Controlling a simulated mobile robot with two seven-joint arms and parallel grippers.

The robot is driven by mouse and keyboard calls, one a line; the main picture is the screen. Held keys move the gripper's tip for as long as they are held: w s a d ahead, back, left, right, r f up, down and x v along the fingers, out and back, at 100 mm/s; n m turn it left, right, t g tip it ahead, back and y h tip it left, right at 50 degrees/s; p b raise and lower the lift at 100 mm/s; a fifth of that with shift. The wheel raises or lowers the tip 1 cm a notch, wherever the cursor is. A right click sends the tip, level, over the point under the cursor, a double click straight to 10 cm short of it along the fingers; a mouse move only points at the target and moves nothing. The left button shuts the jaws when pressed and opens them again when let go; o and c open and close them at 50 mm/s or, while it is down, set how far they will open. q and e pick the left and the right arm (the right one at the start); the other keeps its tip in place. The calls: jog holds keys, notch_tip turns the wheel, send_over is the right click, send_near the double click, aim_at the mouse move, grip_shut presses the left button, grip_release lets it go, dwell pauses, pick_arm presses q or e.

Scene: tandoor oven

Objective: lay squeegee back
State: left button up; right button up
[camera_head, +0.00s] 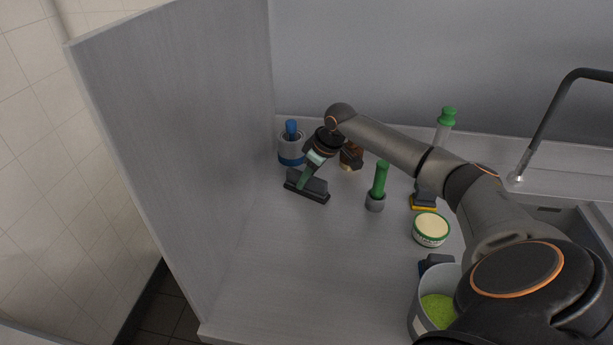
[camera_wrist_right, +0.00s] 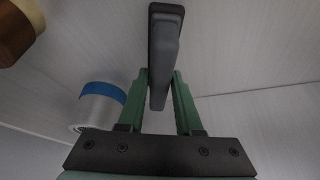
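The squeegee, seen as a dark grey bar with a black edge (camera_head: 307,186), is at the left part of the counter, close to the grey side panel. My right gripper (camera_head: 305,178) reaches down to it from above. In the right wrist view the green fingers of this gripper (camera_wrist_right: 160,88) lie on both sides of the grey bar (camera_wrist_right: 164,50), close against it. The gripper appears shut on it. Whether the bar touches the counter is hard to tell. My left gripper is in neither view.
A grey-and-blue holder (camera_head: 291,152) stands behind the gripper, with a brown object (camera_head: 351,157) to its right. A green-handled tool (camera_head: 379,182), a yellow-edged dark tool (camera_head: 424,201), a round tub (camera_head: 431,229) and a pot (camera_head: 424,308) stand further right. The front-left counter is clear.

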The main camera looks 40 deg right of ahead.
jog(key=o, duration=0.3)
jog(key=v, duration=1.2)
jog(key=shift+r, duration=0.15)
